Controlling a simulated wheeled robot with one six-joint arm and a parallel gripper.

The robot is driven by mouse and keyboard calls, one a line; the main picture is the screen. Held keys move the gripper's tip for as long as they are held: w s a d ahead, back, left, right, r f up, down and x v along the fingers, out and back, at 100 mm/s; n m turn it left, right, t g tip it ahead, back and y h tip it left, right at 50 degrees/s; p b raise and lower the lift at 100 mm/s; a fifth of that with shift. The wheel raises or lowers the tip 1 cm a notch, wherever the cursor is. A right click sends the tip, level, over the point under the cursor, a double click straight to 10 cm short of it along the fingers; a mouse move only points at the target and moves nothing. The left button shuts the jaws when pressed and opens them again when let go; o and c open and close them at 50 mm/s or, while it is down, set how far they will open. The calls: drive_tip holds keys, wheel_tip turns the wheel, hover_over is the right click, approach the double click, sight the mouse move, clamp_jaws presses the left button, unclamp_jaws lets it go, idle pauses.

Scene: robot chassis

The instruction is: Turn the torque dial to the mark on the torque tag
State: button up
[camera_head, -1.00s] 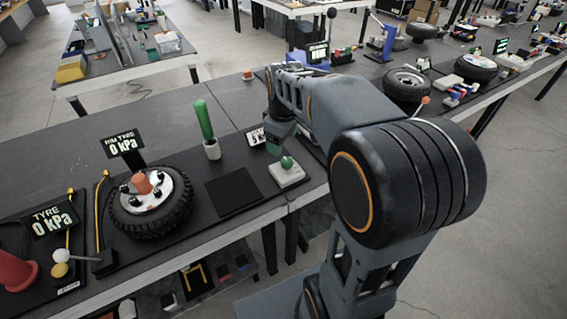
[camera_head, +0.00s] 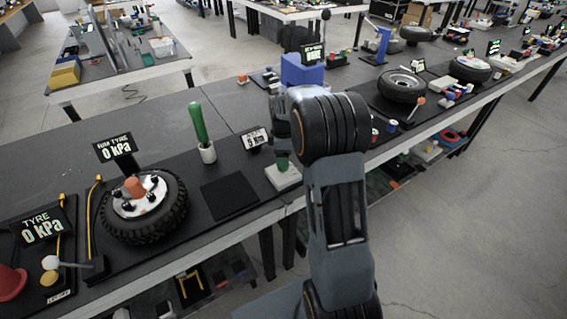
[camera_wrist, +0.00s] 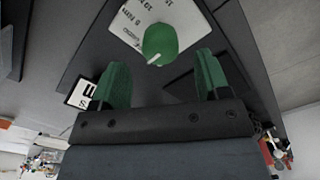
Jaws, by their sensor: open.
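The torque dial (camera_wrist: 160,43) is a round green knob with a white pointer line. It sits on a white plate (camera_wrist: 185,18) with printed marks; the plate also shows in the head view (camera_head: 284,178). The pointer is toward the plate's edge nearest my gripper. My gripper (camera_wrist: 162,76) is open and empty, its green fingertips apart with the dial just beyond the gap, close but not visibly touching. The torque tag (camera_head: 255,138), a small white sign that seems to read "9 Nm", stands behind the plate. Only a corner of it (camera_wrist: 82,92) shows in the wrist view.
A green-handled tool (camera_head: 198,122) stands upright in a white holder left of the plate. A blue box (camera_head: 302,70) stands behind my arm. The bench's front edge is near.

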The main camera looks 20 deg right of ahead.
drive_tip(key=shift+f, duration=2.15)
drive_tip(key=c, duration=0.9)
